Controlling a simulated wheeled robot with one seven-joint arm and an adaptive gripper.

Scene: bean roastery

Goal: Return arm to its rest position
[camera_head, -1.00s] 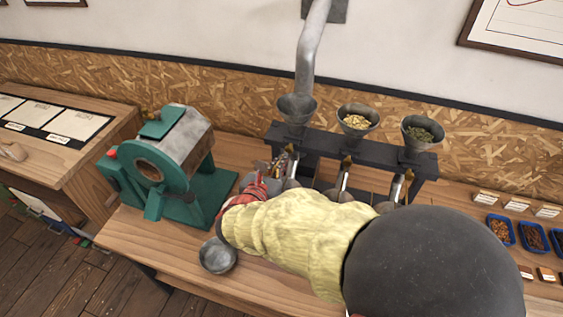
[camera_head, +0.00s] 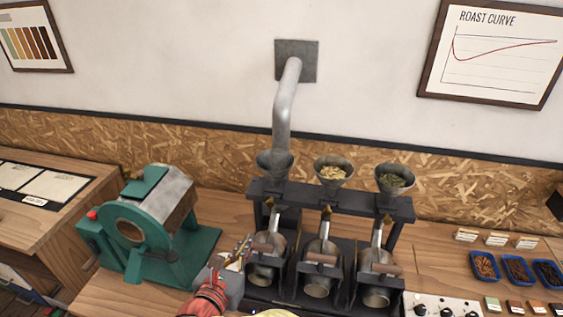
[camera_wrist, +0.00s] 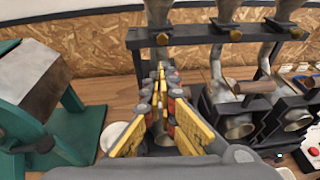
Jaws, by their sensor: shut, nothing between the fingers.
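My gripper (camera_head: 238,252) shows at the bottom centre of the head view, low in front of the left side of the sample roaster bank. Its red wrist (camera_head: 208,298) is at the lower edge. In the wrist view, my gripper (camera_wrist: 161,72) has its yellow-padded fingers together at the tips with nothing between them. It points toward the roaster frame (camera_wrist: 140,38) and the wall. I cannot tell from the head view whether it touches the nearest roaster drum (camera_head: 266,272). Most of my arm is out of the picture.
A green roasting machine (camera_head: 137,243) stands left of my gripper. Several funnels, including one with pale beans (camera_head: 332,172), top the black frame (camera_head: 345,206). Blue bean trays (camera_head: 485,266) and a white control panel (camera_head: 440,306) are at the right. Bare bench (camera_head: 120,298) shows at the lower left.

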